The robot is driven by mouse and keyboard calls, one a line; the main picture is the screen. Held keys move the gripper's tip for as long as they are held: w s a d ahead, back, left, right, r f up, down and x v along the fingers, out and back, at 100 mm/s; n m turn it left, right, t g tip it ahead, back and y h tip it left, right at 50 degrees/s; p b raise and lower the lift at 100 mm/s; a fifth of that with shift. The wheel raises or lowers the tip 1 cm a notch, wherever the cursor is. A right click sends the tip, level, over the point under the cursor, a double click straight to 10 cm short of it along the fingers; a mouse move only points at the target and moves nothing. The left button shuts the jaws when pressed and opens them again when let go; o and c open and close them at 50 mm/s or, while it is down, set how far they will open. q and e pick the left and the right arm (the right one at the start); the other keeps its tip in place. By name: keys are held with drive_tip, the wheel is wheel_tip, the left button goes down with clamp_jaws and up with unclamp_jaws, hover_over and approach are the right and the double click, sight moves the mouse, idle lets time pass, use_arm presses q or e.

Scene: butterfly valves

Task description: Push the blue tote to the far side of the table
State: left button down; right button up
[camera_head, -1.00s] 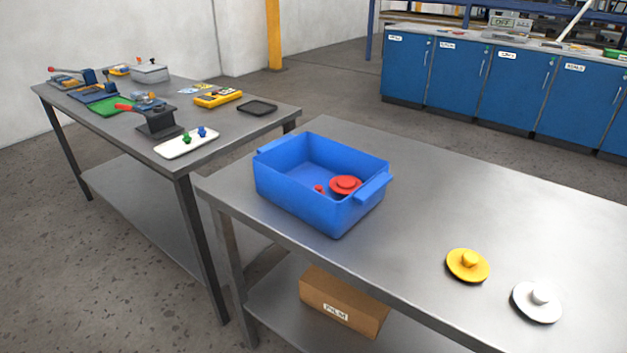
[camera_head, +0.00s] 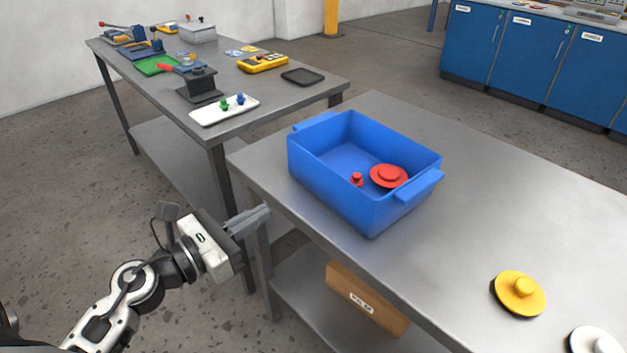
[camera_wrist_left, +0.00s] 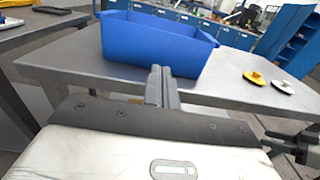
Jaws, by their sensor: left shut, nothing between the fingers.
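The blue tote (camera_head: 335,190) stands upright near the left end of the metal table (camera_head: 480,215), close to its front edge. A red disc with a raised centre (camera_head: 389,175) and a small red knob (camera_head: 357,179) lie inside it. My left gripper (camera_head: 262,216) is shut and empty, in front of the table's near edge, to the left of the tote and apart from it. In the left wrist view the tote (camera_wrist_left: 150,42) shows beyond the shut fingers (camera_wrist_left: 161,80). My right gripper is not in the head view.
A yellow disc (camera_head: 520,293) and a white disc (camera_head: 594,341) lie on the table at right. A second table (camera_head: 290,95) with several valve parts stands at left. A cardboard box (camera_head: 366,299) sits on the lower shelf. The tabletop behind the tote is clear.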

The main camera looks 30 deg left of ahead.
sight(326, 175)
use_arm(q)
drive_tip(key=p+x, duration=0.3)
drive_tip(key=x, duration=1)
drive_tip(key=shift+w+p, duration=0.15)
drive_tip(key=shift+p, duration=0.25)
